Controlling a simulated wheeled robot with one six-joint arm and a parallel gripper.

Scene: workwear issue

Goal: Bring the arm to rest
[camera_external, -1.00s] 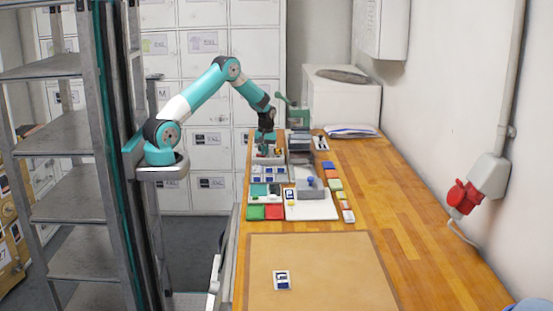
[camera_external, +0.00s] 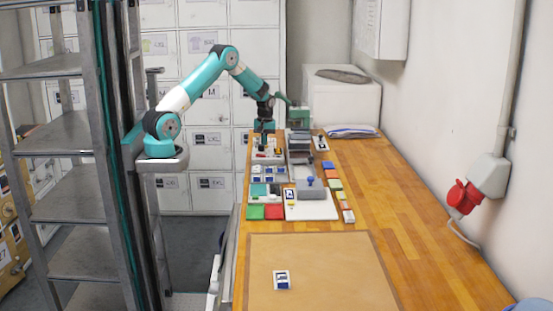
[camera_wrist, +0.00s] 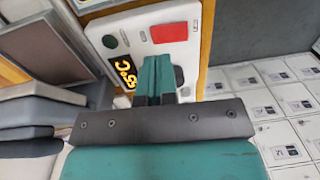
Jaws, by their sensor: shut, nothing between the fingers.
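My gripper (camera_external: 264,138) hangs from the teal and white arm above the far left end of the wooden bench, near the small items there. In the wrist view my gripper (camera_wrist: 158,84) shows its two teal fingers together, with nothing between them. Behind the fingers in that view is a white panel (camera_wrist: 108,25) with a red patch and glowing yellow characters. The gap between the fingertips and the panel is hard to judge.
Trays (camera_external: 258,187) and a white board (camera_external: 318,211) lie along the bench's left side. A tan mat (camera_external: 335,260) with a small card (camera_external: 282,280) lies in front. A green machine (camera_external: 298,118) stands just right of my gripper. The right side of the bench (camera_external: 415,215) is clear.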

